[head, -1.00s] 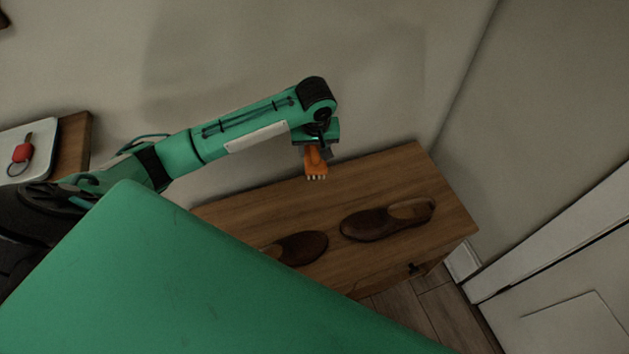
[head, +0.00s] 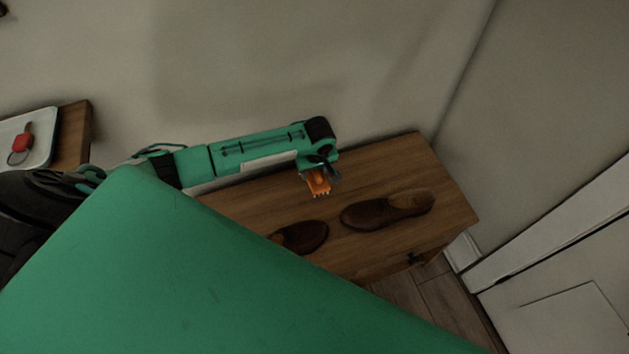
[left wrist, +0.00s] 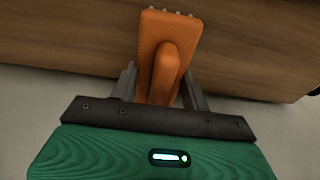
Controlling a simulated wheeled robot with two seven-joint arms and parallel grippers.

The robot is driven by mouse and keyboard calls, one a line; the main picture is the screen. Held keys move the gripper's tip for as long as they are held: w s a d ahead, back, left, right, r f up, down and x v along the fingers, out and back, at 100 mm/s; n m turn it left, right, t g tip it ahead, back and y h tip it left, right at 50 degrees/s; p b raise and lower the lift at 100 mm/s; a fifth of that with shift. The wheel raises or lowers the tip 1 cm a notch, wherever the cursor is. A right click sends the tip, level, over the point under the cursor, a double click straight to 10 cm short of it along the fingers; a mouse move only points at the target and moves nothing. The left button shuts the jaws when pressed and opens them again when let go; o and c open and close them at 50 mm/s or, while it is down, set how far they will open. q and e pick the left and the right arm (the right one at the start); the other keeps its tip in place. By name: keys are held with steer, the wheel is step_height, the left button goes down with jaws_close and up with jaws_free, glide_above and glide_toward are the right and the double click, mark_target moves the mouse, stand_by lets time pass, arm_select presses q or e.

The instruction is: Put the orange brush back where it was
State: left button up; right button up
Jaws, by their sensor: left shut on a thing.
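The orange brush (head: 318,182) is held in my left gripper (head: 320,172), above the wooden cabinet top (head: 270,205), behind the brown shoes in the head view. In the left wrist view the orange brush (left wrist: 168,55) sits between the two grey fingers of my left gripper (left wrist: 160,85), which are shut on its handle. Pale bristle tips show at its far edge. I cannot tell for sure whether the brush touches the wood. My right gripper is not in view.
A brown shoe (head: 388,209) lies on the cabinet top, and a second shoe (head: 302,237) is partly hidden by my green body. A white tray (head: 40,150) with a red-headed item (head: 22,142) stands at the far left. The wall is close behind the cabinet.

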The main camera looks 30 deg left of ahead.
mark_target(317, 171)
arm_select(q)
steer(key=shift+f+b, duration=0.35)
steer(key=shift+f, duration=2.3)
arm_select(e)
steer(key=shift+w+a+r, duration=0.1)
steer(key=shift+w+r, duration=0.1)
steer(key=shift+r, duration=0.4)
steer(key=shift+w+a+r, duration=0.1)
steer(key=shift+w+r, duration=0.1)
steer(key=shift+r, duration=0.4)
arm_select(q)
steer(key=shift+f, duration=0.15)
steer(key=o, duration=1.1)
steer(key=shift+r, duration=0.2)
steer(key=r, duration=0.4)
steer(key=d+r+p, duration=0.1)
steer(key=r, duration=0.3)
steer(key=s+r, duration=0.1)
steer(key=r, duration=0.2)
steer(key=shift+d+r+p, duration=0.15)
steer(key=shift+r+p, duration=0.15)
steer(key=shift+r, duration=0.1)
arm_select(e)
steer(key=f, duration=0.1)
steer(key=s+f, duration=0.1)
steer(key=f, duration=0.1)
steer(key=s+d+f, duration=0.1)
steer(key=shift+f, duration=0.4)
